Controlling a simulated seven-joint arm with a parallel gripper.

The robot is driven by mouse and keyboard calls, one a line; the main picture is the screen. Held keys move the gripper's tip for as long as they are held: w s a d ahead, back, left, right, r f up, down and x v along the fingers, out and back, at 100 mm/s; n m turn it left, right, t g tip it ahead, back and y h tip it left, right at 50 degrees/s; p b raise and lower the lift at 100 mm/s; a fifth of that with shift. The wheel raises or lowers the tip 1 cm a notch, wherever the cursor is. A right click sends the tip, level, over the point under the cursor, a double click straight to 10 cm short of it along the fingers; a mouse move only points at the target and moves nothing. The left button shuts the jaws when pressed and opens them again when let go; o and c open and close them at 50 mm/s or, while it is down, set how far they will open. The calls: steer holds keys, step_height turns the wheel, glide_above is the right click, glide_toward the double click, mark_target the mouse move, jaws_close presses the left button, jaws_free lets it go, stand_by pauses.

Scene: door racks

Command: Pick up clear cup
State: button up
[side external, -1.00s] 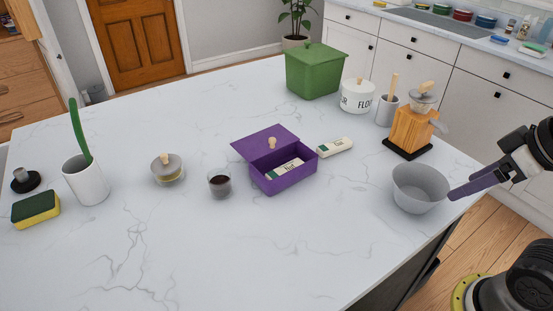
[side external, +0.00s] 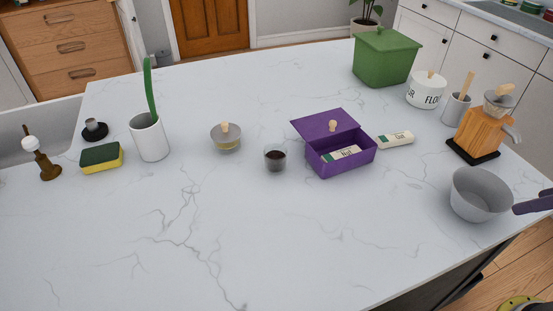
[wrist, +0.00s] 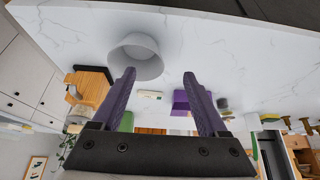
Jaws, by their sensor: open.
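The clear cup (side external: 275,158), a small glass with dark contents, stands upright on the marble counter left of the open purple box in the side view. In the wrist view a small grey cup-like shape (wrist: 223,103) beside the purple box is probably it. My gripper (wrist: 158,74) has two purple fingers spread apart with nothing between them. In the side view only a purple finger (side external: 533,203) shows at the right edge, beside the grey bowl and far right of the cup.
The grey bowl (side external: 480,205) and wooden grinder (side external: 478,135) stand near my gripper. The purple box (side external: 342,165) stands between the bowl and cup. The counter front is clear.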

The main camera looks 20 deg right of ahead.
steer(key=shift+o, duration=0.3)
steer(key=o, duration=0.3)
